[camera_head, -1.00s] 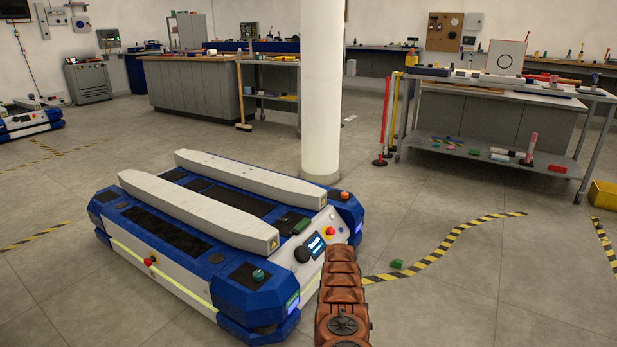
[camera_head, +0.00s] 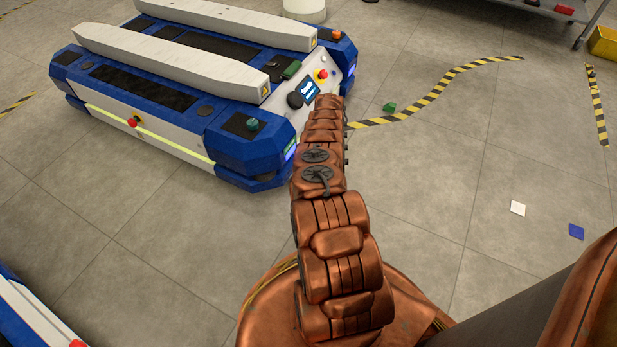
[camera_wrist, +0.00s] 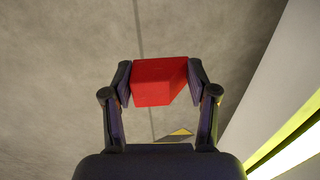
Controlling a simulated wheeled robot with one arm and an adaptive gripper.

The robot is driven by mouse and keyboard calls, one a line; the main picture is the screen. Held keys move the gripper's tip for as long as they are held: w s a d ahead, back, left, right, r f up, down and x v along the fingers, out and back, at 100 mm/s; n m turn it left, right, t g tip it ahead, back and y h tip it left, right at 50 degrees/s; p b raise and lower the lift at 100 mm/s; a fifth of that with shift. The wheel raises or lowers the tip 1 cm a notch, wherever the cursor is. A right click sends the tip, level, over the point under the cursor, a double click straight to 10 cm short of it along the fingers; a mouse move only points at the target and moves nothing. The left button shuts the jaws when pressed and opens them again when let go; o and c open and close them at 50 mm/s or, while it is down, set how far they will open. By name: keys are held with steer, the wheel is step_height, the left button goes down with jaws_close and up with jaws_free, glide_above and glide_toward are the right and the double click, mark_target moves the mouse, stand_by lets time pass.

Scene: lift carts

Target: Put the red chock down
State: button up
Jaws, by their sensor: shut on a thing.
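The red chock (camera_wrist: 155,82) is held between the two fingertips of my gripper (camera_wrist: 160,82) in the wrist view. The fingers press on its left and right sides. Grey floor shows behind the chock, and I cannot tell how far above the floor it is. In the head view my copper-coloured arm reaches toward the front corner of the blue and white lift cart, and the gripper and chock are hidden there.
The lift cart (camera_head: 160,125) stands left of my arm. A green block (camera_head: 389,107) lies on the floor near a yellow-black striped line (camera_head: 440,92). White (camera_head: 518,208) and blue (camera_head: 576,231) squares lie on the floor at right. Floor between is clear.

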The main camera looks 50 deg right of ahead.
steer(key=shift+s+a+p, duration=0.2)
steer(key=shift+a+p, duration=0.25)
steer(key=shift+a, duration=0.55)
steer(key=shift+s+a+p, duration=0.15)
steer(key=shift+a+p, duration=0.3)
steer(key=shift+a, duration=0.5)
steer(key=a, duration=0.2)
steer(key=s+a, duration=0.1)
steer(key=shift+a+f, duration=0.1)
steer(key=shift+f, duration=0.2)
steer(key=shift+s+a+f+b, duration=0.1)
steer(key=shift+s+a+b, duration=0.15)
steer(key=shift+a, duration=0.8)
steer(key=shift+s+a+f+b, duration=0.1)
steer(key=shift+s+a, duration=0.1)
steer(key=shift+a, duration=0.9)
steer(key=shift+s+a+f+b, duration=0.1)
steer(key=shift+s+a+b, duration=0.15)
steer(key=shift+a, duration=0.8)
step_height(320, 180, down, 4)
steer(key=shift+r+b, duration=0.2)
steer(key=shift+b, duration=0.85)
steer(key=o, duration=1.3)
steer(key=shift+o, duration=0.2)
steer(key=shift+r, duration=0.1)
step_height(320, 180, up, 12)
steer(key=p, duration=0.5)
steer(key=shift+a, duration=0.1)
